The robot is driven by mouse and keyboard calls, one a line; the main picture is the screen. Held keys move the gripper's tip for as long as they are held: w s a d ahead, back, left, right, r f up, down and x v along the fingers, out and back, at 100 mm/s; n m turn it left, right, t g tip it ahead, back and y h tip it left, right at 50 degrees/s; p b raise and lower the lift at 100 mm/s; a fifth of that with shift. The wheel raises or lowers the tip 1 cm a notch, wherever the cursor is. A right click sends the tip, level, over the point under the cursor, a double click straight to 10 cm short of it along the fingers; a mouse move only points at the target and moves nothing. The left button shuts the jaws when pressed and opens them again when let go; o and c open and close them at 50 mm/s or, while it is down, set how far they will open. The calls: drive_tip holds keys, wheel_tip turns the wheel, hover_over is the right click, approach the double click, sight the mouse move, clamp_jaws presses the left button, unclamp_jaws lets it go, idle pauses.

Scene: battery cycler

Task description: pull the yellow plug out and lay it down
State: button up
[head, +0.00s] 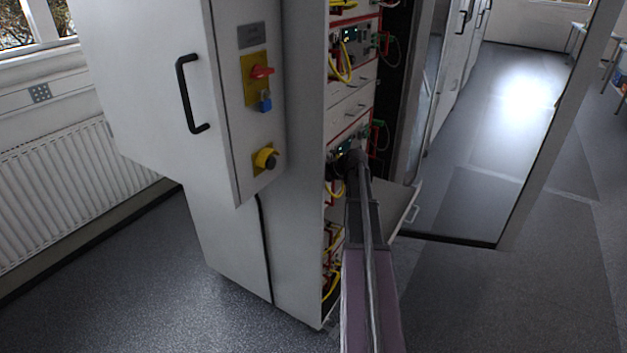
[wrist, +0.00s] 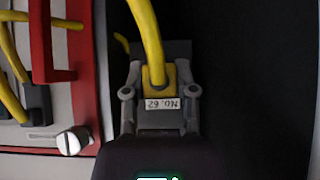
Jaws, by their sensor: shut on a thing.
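The yellow plug (wrist: 157,73) shows in the middle of the wrist view, with a white label reading "No. 62" upside down and a thick yellow cable rising from it. My gripper (wrist: 160,100) has its grey fingers closed on both sides of it. The plug's front end is hidden, so I cannot tell whether it sits in a socket. In the head view my gripper (head: 350,162) is at the open front of the grey cabinet (head: 298,150), beside the middle instrument; the plug itself is hard to make out there.
In the wrist view a red handle (wrist: 41,45) and light panel with other yellow cables stand left; dark space lies right. In the head view an open cabinet door (head: 550,120) stands right, and a drawer-like flap (head: 405,208) juts out below.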

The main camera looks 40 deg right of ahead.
drive_tip(key=shift+s+d, duration=0.1)
drive_tip(key=shift+s, duration=0.05)
drive_tip(key=shift+s+d, duration=0.35)
drive_tip(key=shift+s, duration=0.45)
drive_tip(key=shift+s+d, duration=0.25)
drive_tip(key=shift+s, duration=0.4)
drive_tip(key=shift+s+d, duration=0.25)
drive_tip(key=shift+s, duration=0.4)
drive_tip(key=shift+s+d, duration=0.15)
drive_tip(key=shift+s, duration=0.15)
drive_tip(key=shift+r, duration=0.1)
drive_tip(key=shift+r+p, duration=0.6)
drive_tip(key=shift+p, duration=0.05)
drive_tip(key=shift+s, duration=0.1)
idle(0.6)
